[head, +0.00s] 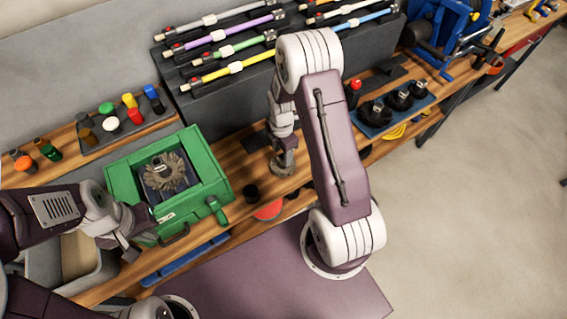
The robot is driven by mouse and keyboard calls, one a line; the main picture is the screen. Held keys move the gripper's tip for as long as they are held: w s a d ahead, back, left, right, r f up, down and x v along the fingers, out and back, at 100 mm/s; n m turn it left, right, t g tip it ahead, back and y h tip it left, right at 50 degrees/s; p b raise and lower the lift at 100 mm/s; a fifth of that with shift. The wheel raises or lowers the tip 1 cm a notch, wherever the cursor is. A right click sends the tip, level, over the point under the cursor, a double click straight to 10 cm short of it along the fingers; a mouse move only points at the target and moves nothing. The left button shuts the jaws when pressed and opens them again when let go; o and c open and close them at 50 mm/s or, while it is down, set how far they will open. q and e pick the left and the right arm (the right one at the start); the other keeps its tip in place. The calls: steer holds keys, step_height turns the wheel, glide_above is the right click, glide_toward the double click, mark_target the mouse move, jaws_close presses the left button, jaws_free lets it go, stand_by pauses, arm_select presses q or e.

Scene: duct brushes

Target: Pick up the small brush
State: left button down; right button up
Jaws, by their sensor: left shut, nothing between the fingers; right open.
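A small brownish round brush (283,168) sits on the wooden bench, directly under my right gripper (285,155). The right gripper points down at it and is open; its fingers are small here, and I cannot tell if they touch the brush. A larger round wire brush (165,172) lies in the green box (119,180). My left gripper (140,244) is shut and empty, in front of the box's near left corner.
A dark rack (235,98) with several coloured rods stands behind. A tray (122,132) of coloured caps is at left. A blue vise (447,35) is at far right.

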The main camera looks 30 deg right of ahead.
mark_target(278, 166)
steer(key=f, duration=0.2)
steer(key=f+p, duration=0.1)
steer(key=f, duration=0.1)
steer(key=shift+s+d+f, duration=0.1)
steer(key=shift+s+f, duration=0.1)
steer(key=shift+f, duration=0.1)
steer(key=shift+w+d+f, duration=0.1)
steer(key=shift+w+f, duration=0.1)
steer(key=shift+f, duration=0.15)
steer(key=shift+s+r, duration=0.1)
jaws_close()
